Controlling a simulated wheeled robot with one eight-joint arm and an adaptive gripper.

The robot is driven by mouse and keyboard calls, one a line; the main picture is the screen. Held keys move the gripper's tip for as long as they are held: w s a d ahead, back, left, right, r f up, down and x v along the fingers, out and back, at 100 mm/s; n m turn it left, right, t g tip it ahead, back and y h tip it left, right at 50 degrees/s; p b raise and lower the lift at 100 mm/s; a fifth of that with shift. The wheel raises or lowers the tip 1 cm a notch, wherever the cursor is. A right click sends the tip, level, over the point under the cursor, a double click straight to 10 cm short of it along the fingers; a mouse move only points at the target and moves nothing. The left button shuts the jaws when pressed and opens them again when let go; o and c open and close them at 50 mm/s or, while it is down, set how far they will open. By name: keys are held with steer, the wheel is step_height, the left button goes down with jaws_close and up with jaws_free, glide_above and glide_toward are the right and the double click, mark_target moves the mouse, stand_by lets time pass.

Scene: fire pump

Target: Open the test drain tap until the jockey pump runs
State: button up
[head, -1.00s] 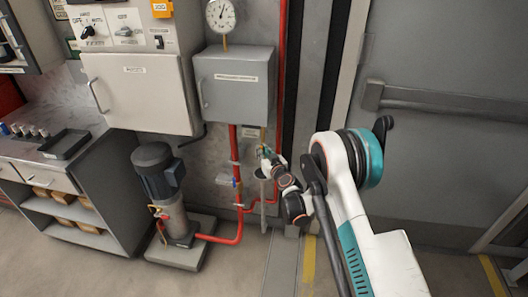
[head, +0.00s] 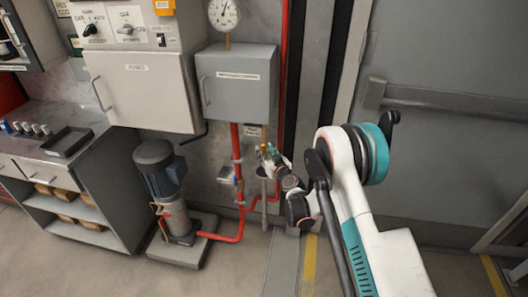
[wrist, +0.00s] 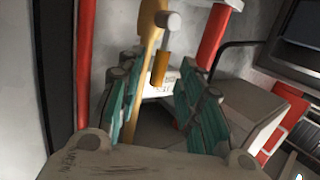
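My gripper (head: 268,154) is beside the thin brass pipe under the grey wall box. In the wrist view its teal fingers (wrist: 165,112) are apart, with no object clamped between them. Beyond them is a brass pipe (wrist: 148,50) with a grey round-ended stem and an orange-yellow piece (wrist: 160,68), which looks like the test drain tap. A pale label (wrist: 163,86) sits behind it. In the head view my gripper hides most of the tap. The jockey pump (head: 160,172), with a blue-grey motor, stands on a floor plinth; I cannot tell whether it runs.
A red pipe (head: 238,170) runs up beside my gripper, and another (wrist: 213,35) shows close by in the wrist view. A pressure gauge (head: 224,14) is above the grey box (head: 236,88). A control panel (head: 125,25) and workbench (head: 85,140) are left. Floor is clear in front.

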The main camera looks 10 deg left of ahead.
steer(key=v, duration=0.5)
steer(key=shift+s+d, duration=0.2)
steer(key=shift+s, duration=0.15)
steer(key=shift+r, duration=0.1)
steer(key=s+d+r+m+g+h, duration=0.1)
steer(key=s+d+r, duration=0.3)
steer(key=r, duration=0.4)
steer(key=s+d+r+g+h, duration=0.1)
steer(key=s+d+r, duration=0.35)
steer(key=r, duration=0.35)
steer(key=s+d+r+m+g+h, duration=0.1)
steer(key=s+d+r, duration=0.3)
steer(key=r, duration=0.5)
steer(key=s+d+m+g+h, duration=0.1)
steer(key=s+d+h, duration=0.1)
steer(key=s+d, duration=0.4)
steer(key=s+d+m+g+h, duration=0.1)
steer(key=s+d, duration=0.4)
steer(key=s, duration=0.9)
steer(key=s+d+m+g+h, duration=0.2)
steer(key=s+d, duration=0.4)
steer(key=s, duration=0.5)
steer(key=shift+d+f+h, duration=0.3)
steer(key=shift+f, duration=0.15)
